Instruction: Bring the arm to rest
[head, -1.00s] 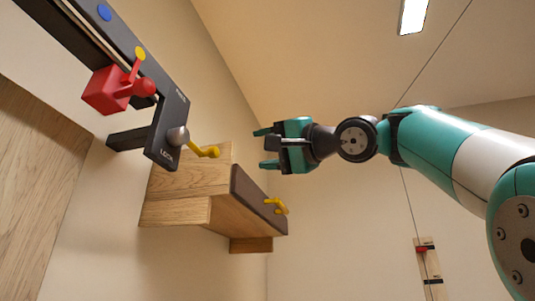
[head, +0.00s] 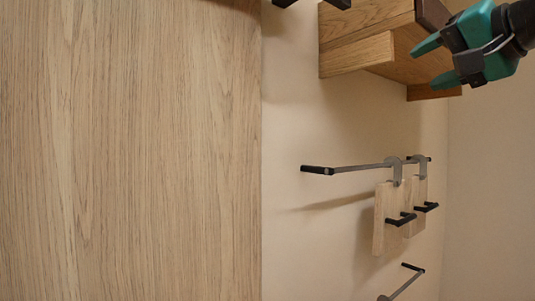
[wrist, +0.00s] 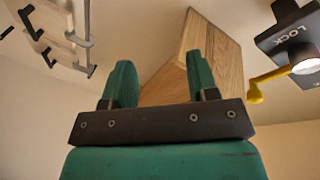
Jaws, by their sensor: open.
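My gripper (head: 437,62) is at the top right of the head view, green with dark parts. Its two fingers are apart with nothing between them. In the wrist view my gripper (wrist: 160,82) shows both green fingers spread and empty. Behind them is a wooden block-like fixture (wrist: 222,62), and it also shows in the head view (head: 362,52), beside and behind the fingers. I cannot tell from these frames whether the fingers touch it. Most of my arm is outside the head view.
A wide wooden panel (head: 135,150) fills the left of the head view. A metal rail (head: 360,167) with hanging wooden boards (head: 385,222) is below the gripper. In the wrist view a dark fixture marked LOCK (wrist: 285,38) with a yellow lever (wrist: 256,88) is at the right.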

